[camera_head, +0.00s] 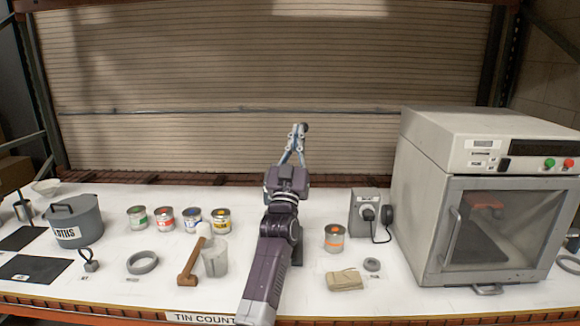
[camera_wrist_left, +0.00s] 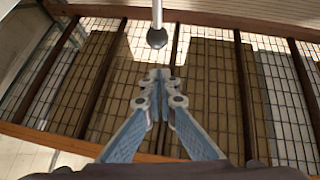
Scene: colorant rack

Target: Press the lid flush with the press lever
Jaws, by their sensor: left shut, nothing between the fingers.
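My left gripper (camera_head: 297,135) is raised over the middle of the bench, its blue fingers shut and empty. In the left wrist view its closed fingertips (camera_wrist_left: 160,78) point at a pale rod with a dark ball knob, which I take for the press lever (camera_wrist_left: 157,38). The knob lies just beyond the tips, with a visible gap in the picture. In the head view a small dark knob (camera_head: 305,127) shows beside the fingertips. The press body and the lid cannot be made out; my arm covers that part of the bench. My right gripper is not in view.
An orange-labelled tin (camera_head: 334,238) stands right of my arm, near a grey socket box (camera_head: 370,214) and a large oven (camera_head: 490,220).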

